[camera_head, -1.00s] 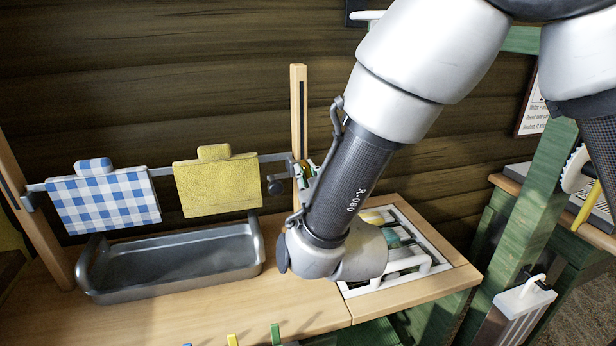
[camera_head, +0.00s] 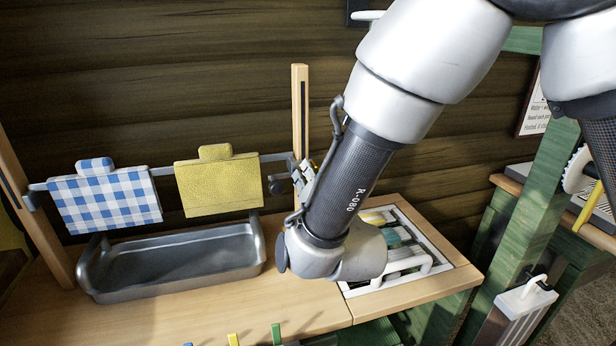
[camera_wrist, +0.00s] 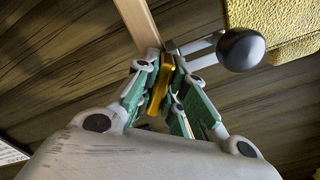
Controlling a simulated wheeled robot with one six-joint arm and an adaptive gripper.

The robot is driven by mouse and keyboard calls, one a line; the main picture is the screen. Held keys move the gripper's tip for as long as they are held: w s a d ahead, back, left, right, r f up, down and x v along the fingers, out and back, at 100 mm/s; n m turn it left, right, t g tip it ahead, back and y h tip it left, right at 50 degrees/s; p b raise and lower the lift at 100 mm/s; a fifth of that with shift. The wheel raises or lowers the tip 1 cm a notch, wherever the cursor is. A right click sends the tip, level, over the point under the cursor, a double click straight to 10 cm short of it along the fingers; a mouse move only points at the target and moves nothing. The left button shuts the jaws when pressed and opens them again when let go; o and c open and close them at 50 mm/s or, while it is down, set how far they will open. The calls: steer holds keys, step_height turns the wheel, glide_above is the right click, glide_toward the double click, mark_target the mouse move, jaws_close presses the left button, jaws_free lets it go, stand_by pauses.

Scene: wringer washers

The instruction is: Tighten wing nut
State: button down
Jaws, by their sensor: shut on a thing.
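In the wrist view, my gripper (camera_wrist: 158,82) has its green-padded fingers closed around a gold-yellow wing nut (camera_wrist: 160,88). The nut sits in front of a wooden post (camera_wrist: 136,18), near the end of a grey rail (camera_wrist: 198,46). The fingers hide part of the nut. In the head view, my gripper (camera_head: 304,178) is beside the lower part of the post (camera_head: 299,115), mostly behind my forearm. I cannot make out the nut there. The rail (camera_head: 270,157) meets the post beside my gripper.
A dark round knob (camera_wrist: 242,49) is close right of the fingers in the wrist view. A yellow cloth (camera_head: 217,188) and a blue checked cloth (camera_head: 105,200) hang from the rail above a grey metal tray (camera_head: 180,292).

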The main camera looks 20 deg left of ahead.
steer(key=m, duration=0.4)
steer(key=shift+m, duration=1.8)
steer(key=c, duration=1.5)
jaws_free()
steer(key=v, duration=1.2)
